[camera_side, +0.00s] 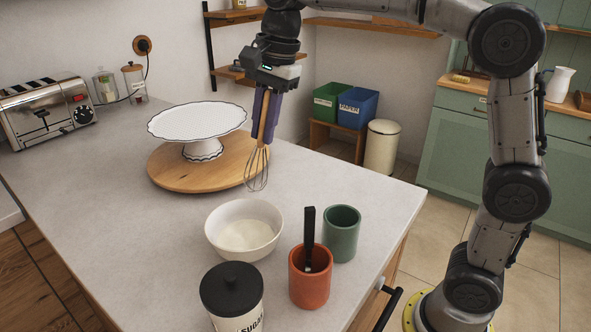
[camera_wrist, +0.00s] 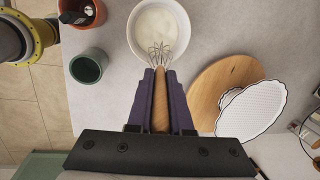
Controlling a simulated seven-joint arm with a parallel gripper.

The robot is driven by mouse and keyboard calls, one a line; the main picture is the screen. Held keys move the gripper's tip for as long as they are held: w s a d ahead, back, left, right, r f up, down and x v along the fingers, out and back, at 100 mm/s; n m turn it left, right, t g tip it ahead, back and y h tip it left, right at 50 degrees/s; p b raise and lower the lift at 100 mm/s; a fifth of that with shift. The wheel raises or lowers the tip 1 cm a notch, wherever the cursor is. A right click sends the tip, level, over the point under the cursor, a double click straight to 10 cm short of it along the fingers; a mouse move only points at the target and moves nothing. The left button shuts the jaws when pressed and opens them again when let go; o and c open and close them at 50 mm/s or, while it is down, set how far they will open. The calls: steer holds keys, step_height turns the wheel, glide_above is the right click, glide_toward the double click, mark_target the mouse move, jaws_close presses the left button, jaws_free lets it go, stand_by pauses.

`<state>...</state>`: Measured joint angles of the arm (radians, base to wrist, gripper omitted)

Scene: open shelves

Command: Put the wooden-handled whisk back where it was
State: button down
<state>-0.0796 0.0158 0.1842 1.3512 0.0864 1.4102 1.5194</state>
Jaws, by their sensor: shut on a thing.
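The wooden-handled whisk (camera_side: 258,165) hangs from my gripper (camera_side: 266,118) with its wire loops down. My gripper is shut on its wooden handle; the handle (camera_wrist: 160,104) also shows between the purple fingers (camera_wrist: 159,95) in the wrist view. The whisk is above the counter, between the round wooden board and the white bowl (camera_side: 244,230) with pale contents. An orange cup (camera_side: 310,287) holds a black-handled tool (camera_side: 309,235). A green cup (camera_side: 341,234) stands beside it and looks empty in the wrist view (camera_wrist: 87,68).
A white cake stand (camera_side: 197,122) stands on the wooden board (camera_side: 165,177). A black-lidded sugar jar (camera_side: 232,295) is at the front. A toaster (camera_side: 45,112) and jars are at the back left.

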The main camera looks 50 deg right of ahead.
steer(key=s+d+f+g, duration=0.1)
steer(key=s+d+f, duration=0.15)
steer(key=s, duration=0.45)
steer(key=s+d+f+g, duration=0.1)
steer(key=s+d, duration=0.3)
steer(key=s, duration=0.3)
step_height(320, 180, down, 9)
steer(key=h, duration=0.1)
steer(key=shift+w+d+f, duration=0.15)
steer(key=shift+w+d, duration=0.1)
steer(key=shift+w, duration=0.05)
steer(key=c, duration=0.8)
jaws_free()
steer(key=shift+f, duration=0.15)
steer(key=shift+c, duration=0.2)
